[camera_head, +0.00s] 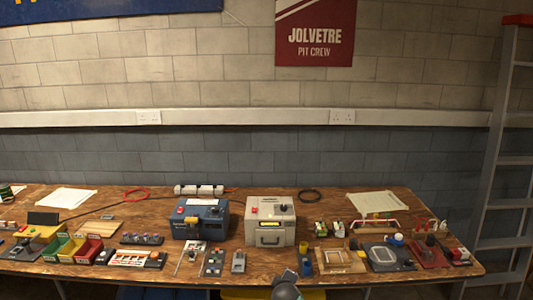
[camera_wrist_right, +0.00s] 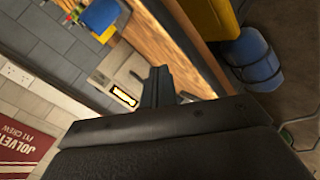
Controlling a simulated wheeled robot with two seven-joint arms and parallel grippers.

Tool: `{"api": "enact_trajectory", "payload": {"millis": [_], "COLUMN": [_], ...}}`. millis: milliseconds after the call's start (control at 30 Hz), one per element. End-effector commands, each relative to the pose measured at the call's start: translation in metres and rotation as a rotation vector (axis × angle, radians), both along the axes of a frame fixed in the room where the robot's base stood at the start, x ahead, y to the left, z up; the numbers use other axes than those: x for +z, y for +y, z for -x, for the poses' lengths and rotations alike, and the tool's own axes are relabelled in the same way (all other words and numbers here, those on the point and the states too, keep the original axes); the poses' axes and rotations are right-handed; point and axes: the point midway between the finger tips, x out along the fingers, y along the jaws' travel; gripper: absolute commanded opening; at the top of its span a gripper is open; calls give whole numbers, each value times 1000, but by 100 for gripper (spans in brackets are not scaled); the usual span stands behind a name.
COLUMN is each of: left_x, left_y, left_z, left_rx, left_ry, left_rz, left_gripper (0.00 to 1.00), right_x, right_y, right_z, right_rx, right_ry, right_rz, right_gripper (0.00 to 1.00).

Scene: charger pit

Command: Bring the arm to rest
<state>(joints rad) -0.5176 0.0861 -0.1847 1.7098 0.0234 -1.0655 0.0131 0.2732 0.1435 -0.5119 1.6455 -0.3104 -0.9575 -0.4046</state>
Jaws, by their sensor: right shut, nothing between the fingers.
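My right gripper (camera_wrist_right: 160,85) shows in the right wrist view as dark fingers, shut with nothing between them. It is in front of the workbench edge, and no object touches it that I can see. In the head view a dark rounded part of my arm (camera_head: 286,288) shows at the bottom middle, at the front edge of the bench (camera_head: 220,274). My left gripper is in neither view.
A blue charger box (camera_head: 200,218) and a white charger box (camera_head: 270,220) stand mid-bench. Coloured bins (camera_head: 88,250) and small tools crowd the left, fixtures (camera_head: 392,257) the right. A ladder (camera_head: 500,160) stands at right. A blue object (camera_wrist_right: 250,60) lies below the bench.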

Motion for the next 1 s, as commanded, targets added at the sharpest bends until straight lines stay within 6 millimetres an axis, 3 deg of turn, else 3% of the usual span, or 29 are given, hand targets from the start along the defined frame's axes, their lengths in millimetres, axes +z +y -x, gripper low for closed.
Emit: {"api": "enact_trajectory", "payload": {"millis": [133, 300, 667, 1000], "left_x": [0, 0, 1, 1], "left_y": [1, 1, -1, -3], "left_z": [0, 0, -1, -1], "left_rx": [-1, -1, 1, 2], "left_ry": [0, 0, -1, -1], "left_rz": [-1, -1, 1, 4], "left_gripper": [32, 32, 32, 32], "right_x": [-60, -129, -250, -338], "right_y": [-23, -46, -86, -115], "right_z": [45, 110, 266, 439], "right_rx": [-214, -393, -569, -701], "right_ry": [161, 322, 569, 751], "right_rz": [-324, -529, -624, -588], "right_gripper": [0, 0, 0, 0]}}
